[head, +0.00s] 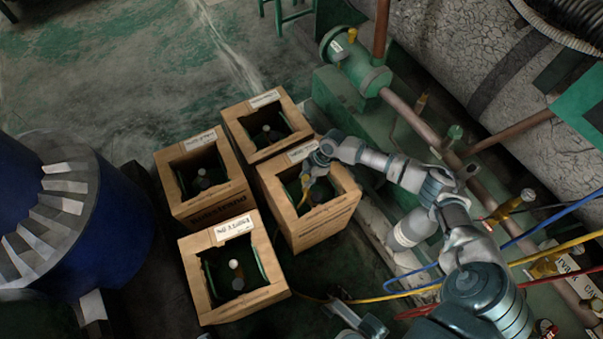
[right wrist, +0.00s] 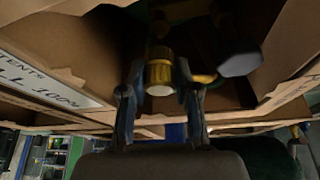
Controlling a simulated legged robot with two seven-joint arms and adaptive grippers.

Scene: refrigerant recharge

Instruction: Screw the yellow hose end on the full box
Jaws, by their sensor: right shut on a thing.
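Several open cardboard boxes stand on the floor, each with a cylinder inside. My right gripper (head: 308,180) reaches down into the right-hand box (head: 327,226). In the right wrist view a box label (right wrist: 45,82) reads partly "...LL 100%", which fits a full box. There my right gripper (right wrist: 160,100) is shut on the brass-yellow hose end (right wrist: 159,72), held between its two fingers at the box opening. Whether the hose end touches the cylinder valve is hidden. A grey piece at the bottom of the head view looks like my left gripper (head: 360,322); its jaws are unclear.
Other boxes stand at the back (head: 267,125), left (head: 203,178) and front (head: 235,268). A blue motor-like drum (head: 80,225) is at the left. Green pipework (head: 355,65) and a large pipe lie at the right. A yellow hose (head: 400,293) crosses low right, near blue and red hoses.

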